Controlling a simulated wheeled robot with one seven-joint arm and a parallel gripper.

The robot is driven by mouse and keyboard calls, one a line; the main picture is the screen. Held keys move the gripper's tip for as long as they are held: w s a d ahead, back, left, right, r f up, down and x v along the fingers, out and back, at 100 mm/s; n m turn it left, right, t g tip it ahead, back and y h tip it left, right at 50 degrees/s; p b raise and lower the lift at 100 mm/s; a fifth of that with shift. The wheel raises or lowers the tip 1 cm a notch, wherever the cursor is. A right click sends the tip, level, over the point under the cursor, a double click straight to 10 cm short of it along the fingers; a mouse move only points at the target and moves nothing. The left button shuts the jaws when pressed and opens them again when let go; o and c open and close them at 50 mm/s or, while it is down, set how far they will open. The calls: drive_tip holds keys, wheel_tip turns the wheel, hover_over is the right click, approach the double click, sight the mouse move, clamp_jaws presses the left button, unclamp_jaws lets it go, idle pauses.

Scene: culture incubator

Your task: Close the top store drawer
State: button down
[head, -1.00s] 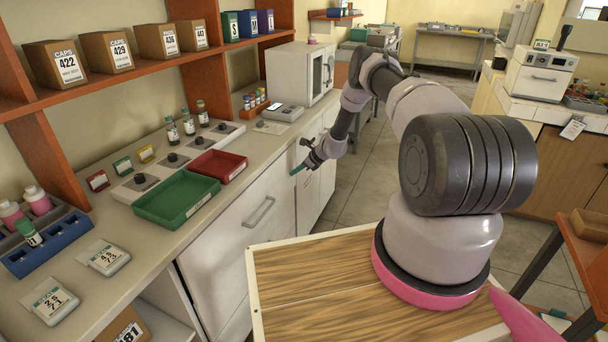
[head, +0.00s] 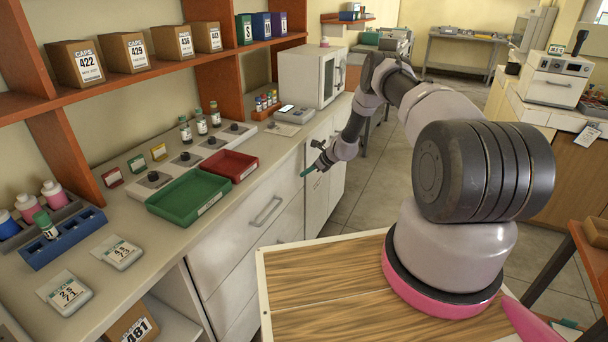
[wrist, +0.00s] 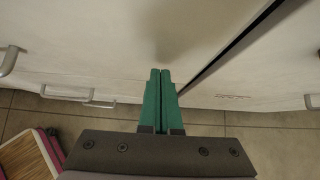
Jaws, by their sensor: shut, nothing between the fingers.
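The top store drawer (head: 243,236) is the white front with a bar handle (head: 266,211) under the counter. It looks flush or nearly flush with the cabinet; a small gap cannot be ruled out. My gripper (head: 308,172) is at the right end of that drawer front, just below the counter edge. In the wrist view its two green fingers (wrist: 160,76) are shut together, with nothing between them. Their tips are over a white front panel (wrist: 95,40), left of a dark seam. Whether they touch it cannot be told.
Lower bar handles (wrist: 65,92) show beneath. A white cabinet door (head: 318,185) is right of the drawers. The counter above holds a green tray (head: 190,197), a red tray (head: 231,166) and bottles. The tiled floor (head: 375,195) beyond is open.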

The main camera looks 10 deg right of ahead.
drive_tip(key=d+f+v, duration=0.1)
drive_tip(key=v, duration=1.1)
wheel_tip(320, 180, up, 19)
drive_tip(key=s+a+n, duration=0.2)
drive_tip(key=a+n, duration=0.1)
drive_tip(key=n, duration=0.3)
drive_tip(key=s+a+r+n, duration=0.1)
drive_tip(key=s+r+n, duration=0.15)
drive_tip(key=r, duration=0.45)
drive_tip(key=s+a+r+n+h, duration=0.1)
drive_tip(key=s+r+n, duration=0.1)
drive_tip(key=s+r, duration=0.35)
drive_tip(key=s+a+r+n, duration=0.2)
drive_tip(key=r, duration=0.6)
drive_tip(key=s+r+n+h, duration=0.1)
drive_tip(key=s+r+n, duration=0.1)
drive_tip(key=s+r, duration=0.5)
drive_tip(key=s+r+n+h, duration=0.1)
drive_tip(key=s+r+n, duration=0.3)
drive_tip(key=s, duration=0.6)
drive_tip(key=s+d+r+n+t+h, duration=0.1)
drive_tip(key=s+r+n+h, duration=0.1)
drive_tip(key=s, duration=1.4)
drive_tip(key=shift+d+r+n+t, duration=0.25)
drive_tip(key=shift+n+t, duration=0.05)
drive_tip(key=shift+n, duration=0.15)
